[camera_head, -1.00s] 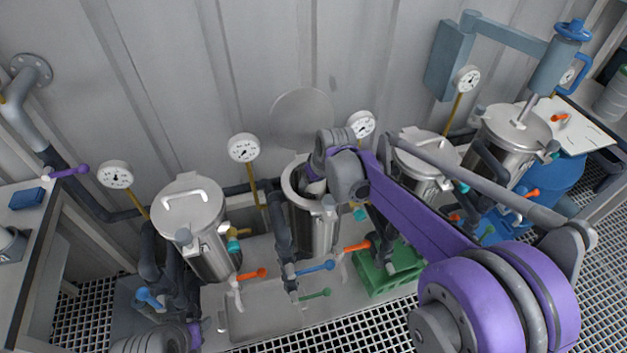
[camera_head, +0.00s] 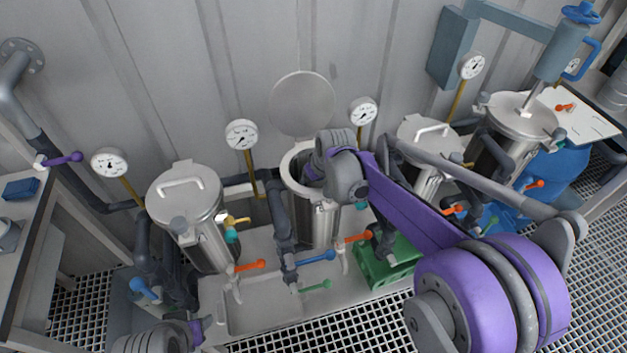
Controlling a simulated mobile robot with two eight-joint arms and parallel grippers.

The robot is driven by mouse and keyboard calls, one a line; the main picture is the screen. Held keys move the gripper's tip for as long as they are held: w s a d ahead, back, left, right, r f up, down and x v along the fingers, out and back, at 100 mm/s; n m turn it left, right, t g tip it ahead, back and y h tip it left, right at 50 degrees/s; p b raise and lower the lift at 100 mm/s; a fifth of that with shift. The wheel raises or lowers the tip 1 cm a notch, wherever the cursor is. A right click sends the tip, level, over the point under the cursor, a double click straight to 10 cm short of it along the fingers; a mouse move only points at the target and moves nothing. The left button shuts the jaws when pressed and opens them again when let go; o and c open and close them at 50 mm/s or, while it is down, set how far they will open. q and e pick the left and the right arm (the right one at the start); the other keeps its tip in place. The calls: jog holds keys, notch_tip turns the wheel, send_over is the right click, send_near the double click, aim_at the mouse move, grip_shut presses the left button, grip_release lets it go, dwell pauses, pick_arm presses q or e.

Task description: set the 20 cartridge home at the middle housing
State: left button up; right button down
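The middle housing (camera_head: 316,228) is an upright steel vessel with its round lid (camera_head: 302,104) swung up against the wall behind it. My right arm reaches in from the right, and its wrist (camera_head: 347,178) is at the housing's mouth, covering the right part of the opening. The fingers of my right gripper are hidden by the wrist and rim, so their state does not show. The 20 cartridge cannot be made out; whether it is inside the housing is hidden. Part of my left arm (camera_head: 152,338) shows at the bottom left edge; its gripper fingers are not visible.
A closed steel housing (camera_head: 186,205) stands left, and another (camera_head: 428,140) stands right. A press with a blue handwheel (camera_head: 581,12) stands over a vessel at far right. A green crate (camera_head: 388,268), gauges and coloured valve levers crowd the area. Grating floor lies in front.

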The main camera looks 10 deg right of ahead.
jog(key=shift+f, duration=0.2)
dwell(0.6)
grip_release()
jog(key=v, duration=1)
jog(key=shift+r+p, duration=0.4)
jog(key=shift+s, duration=0.1)
